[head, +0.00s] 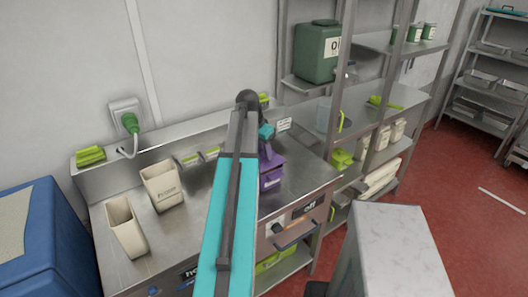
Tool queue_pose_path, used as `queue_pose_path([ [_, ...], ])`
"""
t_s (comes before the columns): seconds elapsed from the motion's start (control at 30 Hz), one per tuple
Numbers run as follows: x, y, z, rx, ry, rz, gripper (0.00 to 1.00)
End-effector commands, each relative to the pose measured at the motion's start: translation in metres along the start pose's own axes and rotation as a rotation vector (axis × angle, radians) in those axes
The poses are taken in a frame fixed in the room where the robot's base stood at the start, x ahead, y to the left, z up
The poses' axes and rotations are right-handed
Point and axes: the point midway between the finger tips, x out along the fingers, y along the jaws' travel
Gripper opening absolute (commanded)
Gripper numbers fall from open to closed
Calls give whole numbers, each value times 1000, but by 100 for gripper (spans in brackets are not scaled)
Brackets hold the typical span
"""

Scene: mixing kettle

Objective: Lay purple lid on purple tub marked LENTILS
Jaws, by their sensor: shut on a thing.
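The purple tub (271,181) stands on the steel counter just right of my teal forearm, which hides its left part. Its marking is too small to read. A purple lid (273,161) shows at the top of the tub, beneath my gripper (266,152). My gripper is small and dark here, partly hidden by my arm, and is shut on the lid. I cannot tell whether the lid touches the rim or is held just above it.
Two cream bins (161,186) stand on the left of the counter (150,235). Small green-labelled items (197,157) lie behind my arm. A steel rack at right holds a green canister (317,52). A blue container (45,240) stands at far left. Red floor (450,180) is open at right.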

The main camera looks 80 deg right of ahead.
Motion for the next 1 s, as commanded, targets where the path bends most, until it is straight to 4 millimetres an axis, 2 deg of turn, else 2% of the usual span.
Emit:
queue_pose_path([
  [0.5,11,0,3,1,0,0,4],
  [1.0,12,0,4,1,0,0,4],
])
